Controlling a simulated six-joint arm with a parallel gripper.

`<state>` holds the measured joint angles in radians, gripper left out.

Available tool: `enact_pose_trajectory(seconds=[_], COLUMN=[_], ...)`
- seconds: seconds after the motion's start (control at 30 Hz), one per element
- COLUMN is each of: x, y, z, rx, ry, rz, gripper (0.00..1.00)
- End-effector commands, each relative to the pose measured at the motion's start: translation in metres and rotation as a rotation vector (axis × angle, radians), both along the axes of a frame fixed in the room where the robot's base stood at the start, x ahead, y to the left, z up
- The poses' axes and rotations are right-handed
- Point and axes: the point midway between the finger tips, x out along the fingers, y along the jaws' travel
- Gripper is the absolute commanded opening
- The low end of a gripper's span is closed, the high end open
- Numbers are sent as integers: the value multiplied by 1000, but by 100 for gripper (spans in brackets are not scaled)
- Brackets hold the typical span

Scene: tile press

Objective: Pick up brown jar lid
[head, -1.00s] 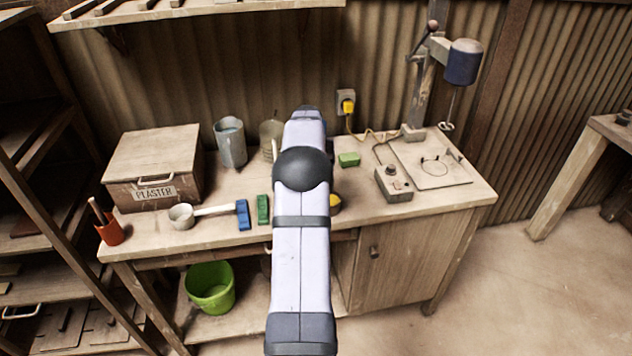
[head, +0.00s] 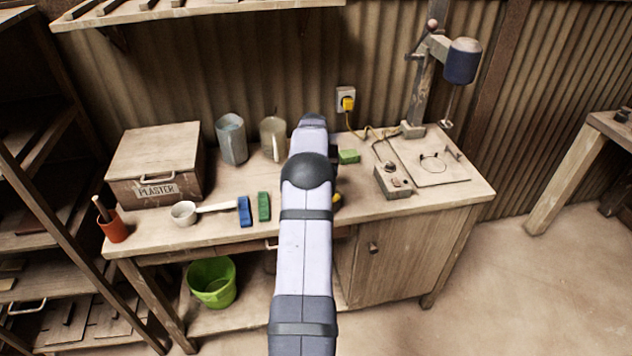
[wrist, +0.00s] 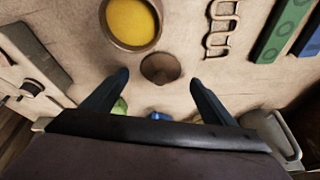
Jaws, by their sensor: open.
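The brown jar lid (wrist: 160,68) shows in the wrist view as a small round brown piece on the worktop. It sits just ahead of the gap between my fingertips. My gripper (wrist: 158,79) is open, with one dark finger to each side of the lid and nothing visibly held. Whether the fingertips are at the lid's height, I cannot tell. In the head view my own arm hides the lid and the gripper.
A brown-rimmed dish with yellow contents (wrist: 131,24) lies close beyond the lid. A chain (wrist: 221,28), a green block (wrist: 284,30) and a blue block (head: 244,211) lie to one side.

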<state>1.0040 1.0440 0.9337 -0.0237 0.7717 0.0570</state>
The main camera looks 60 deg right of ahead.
Motion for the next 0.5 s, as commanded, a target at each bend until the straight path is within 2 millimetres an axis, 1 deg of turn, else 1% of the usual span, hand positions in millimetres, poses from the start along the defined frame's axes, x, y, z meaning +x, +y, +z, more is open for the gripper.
enact_pose_trajectory(seconds=[0.27, 0.5], x=[6, 8], y=[-9, -12], z=[-23, -31], rx=[2, -1], ry=[1, 0], rz=[0, 0], gripper=[79, 79])
